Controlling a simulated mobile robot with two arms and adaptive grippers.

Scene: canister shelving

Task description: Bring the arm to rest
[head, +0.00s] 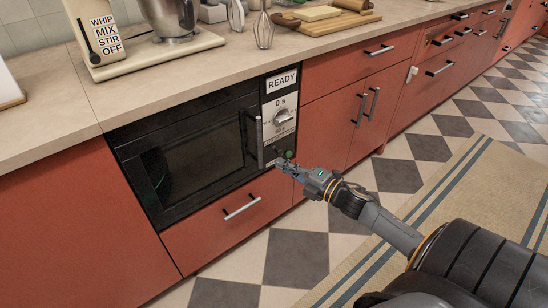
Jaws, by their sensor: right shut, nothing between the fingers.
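My right arm comes in from the lower right. My right gripper (283,164) is at its end, in front of the lower right corner of the black built-in microwave (200,150). The gripper is shut and empty. It overlaps the lower part of the microwave's control panel (281,118) in the picture; I cannot tell whether it touches it. The panel has a grey dial and the words READY and 0 s. The microwave door is closed. My left gripper is not in view.
A drawer with a bar handle (241,207) is below the microwave. The counter (240,50) above holds a stand mixer (95,30), whisks (263,30) and a cutting board (325,20). Red cabinets with protruding handles run right. A striped rug (440,205) lies on the checkered floor.

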